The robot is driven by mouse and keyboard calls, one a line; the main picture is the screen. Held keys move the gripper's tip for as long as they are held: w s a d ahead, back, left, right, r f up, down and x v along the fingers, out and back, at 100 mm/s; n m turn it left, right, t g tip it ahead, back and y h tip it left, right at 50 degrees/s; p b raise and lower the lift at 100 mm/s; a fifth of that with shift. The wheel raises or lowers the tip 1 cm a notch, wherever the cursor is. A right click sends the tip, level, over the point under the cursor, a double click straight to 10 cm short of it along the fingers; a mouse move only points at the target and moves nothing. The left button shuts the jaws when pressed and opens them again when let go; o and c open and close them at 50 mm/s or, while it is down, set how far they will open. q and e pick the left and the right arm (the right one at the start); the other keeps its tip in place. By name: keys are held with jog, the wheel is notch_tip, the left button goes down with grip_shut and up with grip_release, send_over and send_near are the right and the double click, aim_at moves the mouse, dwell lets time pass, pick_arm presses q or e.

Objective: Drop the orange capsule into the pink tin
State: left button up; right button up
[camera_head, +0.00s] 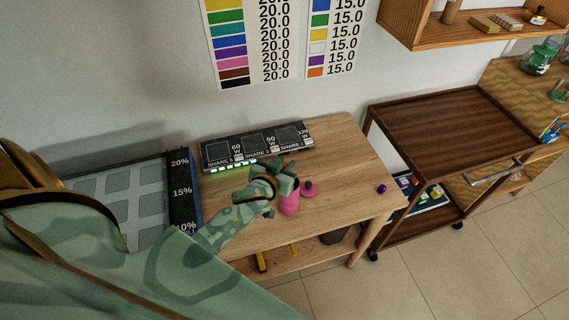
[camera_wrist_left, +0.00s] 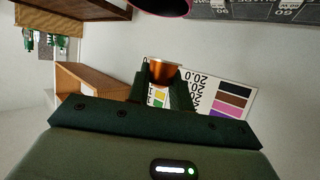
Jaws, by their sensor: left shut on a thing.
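My left gripper (camera_head: 284,178) is over the wooden table, just above and beside the pink tin (camera_head: 290,205). It is shut on the orange capsule (camera_wrist_left: 163,72), which shows shiny between the fingers in the left wrist view. In the head view the gripper mostly hides the capsule. The tin stands upright, its upper part partly covered by the gripper. Its dark opening with a pink rim shows at the top edge of the left wrist view (camera_wrist_left: 163,8). My right gripper is not in view.
A small purple object (camera_head: 381,189) is near the table's right edge. A dark panel with labelled squares (camera_head: 258,144) is at the back. A brown cart (camera_head: 440,125) stands right.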

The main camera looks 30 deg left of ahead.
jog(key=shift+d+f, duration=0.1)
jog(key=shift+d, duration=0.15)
pick_arm(q)
jog(key=o, duration=1)
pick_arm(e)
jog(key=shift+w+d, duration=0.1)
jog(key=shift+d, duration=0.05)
pick_arm(q)
jog(key=p+v, duration=0.1)
jog(key=v, duration=1.5)
jog(key=shift+s+d+f, duration=0.1)
jog(key=shift+s, duration=0.1)
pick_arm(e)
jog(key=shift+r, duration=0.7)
